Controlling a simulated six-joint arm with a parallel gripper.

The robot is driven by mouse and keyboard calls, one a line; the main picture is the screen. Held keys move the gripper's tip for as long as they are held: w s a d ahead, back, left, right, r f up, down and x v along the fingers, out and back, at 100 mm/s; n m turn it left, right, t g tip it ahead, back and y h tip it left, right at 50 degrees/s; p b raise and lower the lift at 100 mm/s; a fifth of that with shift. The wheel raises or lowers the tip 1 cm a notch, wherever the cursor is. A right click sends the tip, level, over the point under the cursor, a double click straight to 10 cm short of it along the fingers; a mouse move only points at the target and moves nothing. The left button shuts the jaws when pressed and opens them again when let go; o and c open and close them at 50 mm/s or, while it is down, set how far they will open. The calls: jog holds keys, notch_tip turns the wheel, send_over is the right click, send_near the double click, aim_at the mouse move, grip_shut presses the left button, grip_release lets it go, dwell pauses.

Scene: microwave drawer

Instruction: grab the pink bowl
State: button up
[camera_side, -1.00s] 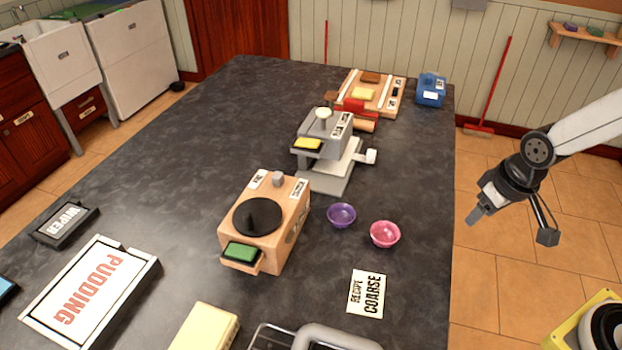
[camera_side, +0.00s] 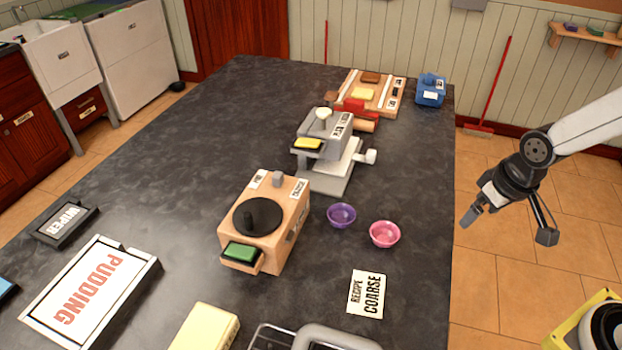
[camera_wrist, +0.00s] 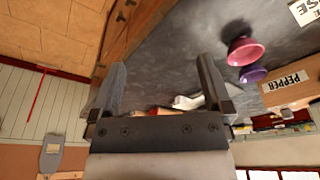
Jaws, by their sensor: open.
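The pink bowl (camera_side: 384,234) stands upright on the dark worktop near its right edge. A purple bowl (camera_side: 341,215) stands just left of it, a small gap apart. My gripper (camera_side: 470,217) hangs to the right of the worktop edge, apart from the pink bowl, with its jaws open and nothing between them. In the wrist view, my gripper's two fingers (camera_wrist: 163,85) are spread wide. There the pink bowl (camera_wrist: 245,51) is right of the fingers, with the purple bowl (camera_wrist: 253,73) just below it.
A wooden grinder box (camera_side: 265,220) with a green drawer stands left of the bowls. A grey machine (camera_side: 330,150) stands behind them. A "RECIPE COARSE" card (camera_side: 367,294) lies in front. The worktop's right strip (camera_side: 425,180) is clear.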

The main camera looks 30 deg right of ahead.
jog(key=m+g, duration=0.2)
jog(key=m, duration=0.7)
send_near(383, 239)
jog(key=shift+d, duration=0.75)
jog(key=shift+w+a+m+g, duration=0.15)
jog(key=shift+a+m+g, duration=0.15)
jog(key=shift+a+m, duration=0.3)
jog(key=shift+f, duration=0.1)
jog(key=shift+f, duration=1.25)
jog(key=shift+a+f, duration=0.15)
jog(key=shift+f, duration=2.45)
